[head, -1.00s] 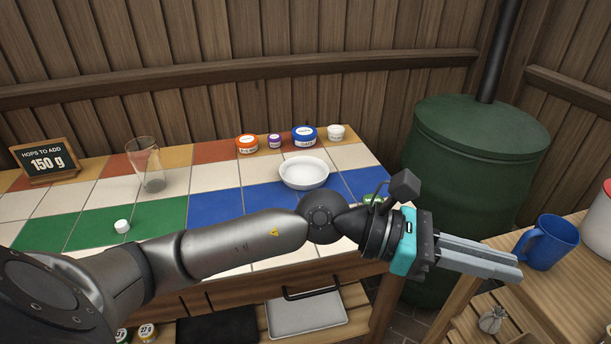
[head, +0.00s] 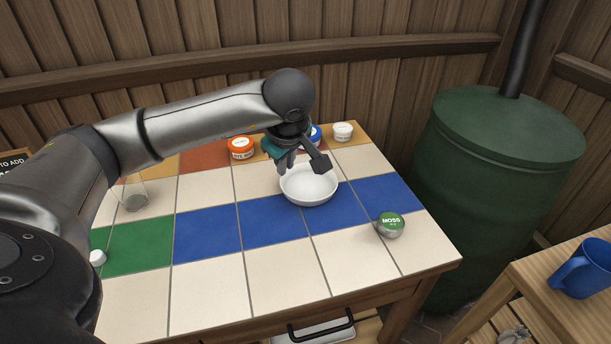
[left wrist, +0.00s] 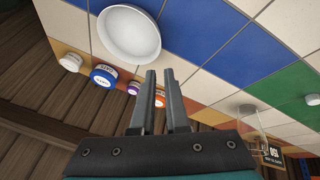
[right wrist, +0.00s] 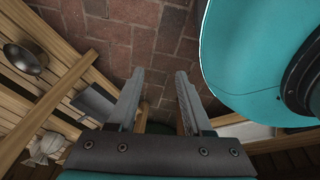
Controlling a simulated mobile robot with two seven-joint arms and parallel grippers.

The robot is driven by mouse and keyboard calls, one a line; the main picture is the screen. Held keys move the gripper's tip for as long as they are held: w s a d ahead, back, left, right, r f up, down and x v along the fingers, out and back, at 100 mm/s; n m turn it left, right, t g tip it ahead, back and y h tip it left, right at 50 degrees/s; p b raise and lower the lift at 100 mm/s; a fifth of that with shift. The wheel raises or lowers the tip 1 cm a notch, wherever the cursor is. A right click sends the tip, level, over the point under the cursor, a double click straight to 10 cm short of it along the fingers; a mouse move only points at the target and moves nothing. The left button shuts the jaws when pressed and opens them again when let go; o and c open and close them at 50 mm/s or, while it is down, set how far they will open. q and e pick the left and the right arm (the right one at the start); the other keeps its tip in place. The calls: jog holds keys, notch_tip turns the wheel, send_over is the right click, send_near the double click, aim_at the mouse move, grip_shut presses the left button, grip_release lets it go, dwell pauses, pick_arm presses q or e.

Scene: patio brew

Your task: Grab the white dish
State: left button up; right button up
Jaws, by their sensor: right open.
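The white dish (head: 309,188) is a shallow round bowl, empty, on the tiled table near the blue tiles. It also shows at the top of the left wrist view (left wrist: 130,35). My left gripper (head: 285,161) is at the dish's far left side in the head view, partly hidden behind my arm. In the left wrist view its fingers (left wrist: 162,73) point toward the table with a narrow gap and nothing held; the dish lies just beyond and left of the tips. I cannot tell how high they are. My right gripper (right wrist: 159,78) is open and empty, over the brick floor.
An orange-lidded tub (head: 240,148), a blue tub (head: 316,133) and a white tub (head: 342,131) stand along the back. A green-lidded MOSS tin (head: 391,225) sits at the front right. A glass (head: 134,195) stands left.

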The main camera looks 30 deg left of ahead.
pick_arm(q)
jog(key=b, duration=0.2)
send_near(287, 194)
jog(key=x, duration=0.3)
jog(key=shift+a, duration=0.4)
jog(key=shift+d+b+x, duration=0.15)
jog(key=shift+b+x, duration=0.4)
jog(key=shift+x, duration=0.65)
jog(key=shift+d+b+x, duration=0.2)
jog(key=shift+b+x, duration=0.35)
jog(key=shift+x, duration=0.65)
jog(key=shift+w+a+f, duration=0.25)
jog(key=shift+w+f, duration=0.05)
jog(key=shift+f, duration=0.3)
pick_arm(e)
jog(key=shift+w+a+r, duration=0.1)
jog(key=shift+w+a, duration=0.2)
jog(key=shift+w, duration=0.55)
jog(key=shift+w+a+r, duration=0.1)
jog(key=shift+w+a, duration=0.15)
jog(key=shift+w, duration=0.6)
jog(key=shift+w+a, duration=0.3)
jog(key=shift+w, duration=0.55)
pick_arm(q)
grip_shut()
jog(key=shift+r, duration=0.15)
